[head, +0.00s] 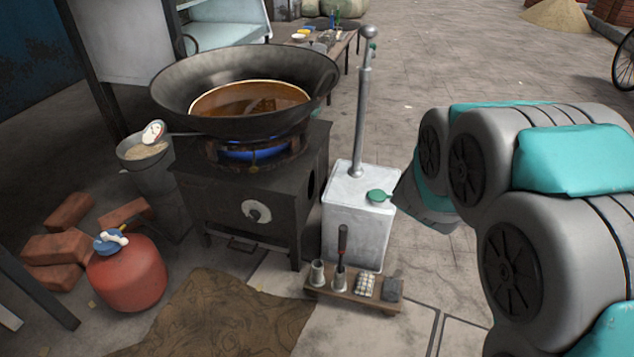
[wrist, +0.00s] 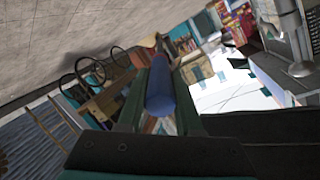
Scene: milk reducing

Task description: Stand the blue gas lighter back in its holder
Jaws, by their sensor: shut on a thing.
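The blue gas lighter (wrist: 160,92) shows in the wrist view as a blue rod with a rounded near end. My gripper (wrist: 160,68) is shut on it, with a dark green finger on either side. In the head view my arm's end is at the right, near the white canister; the fingers and the lighter cannot be made out there. A low wooden stand (head: 352,298) on the ground bears two small metal cups. The left cup (head: 317,273) looks empty, and the other cup (head: 340,279) holds an upright dark-handled tool. I cannot tell which cup is the lighter's holder.
A white canister (head: 352,225) with a tall metal pipe stands just behind the stand. The black stove (head: 250,215), with a blue flame under a large wok (head: 185,90), is to its left. A red gas cylinder (head: 127,275) stands further left. Paving right of the stand is clear.

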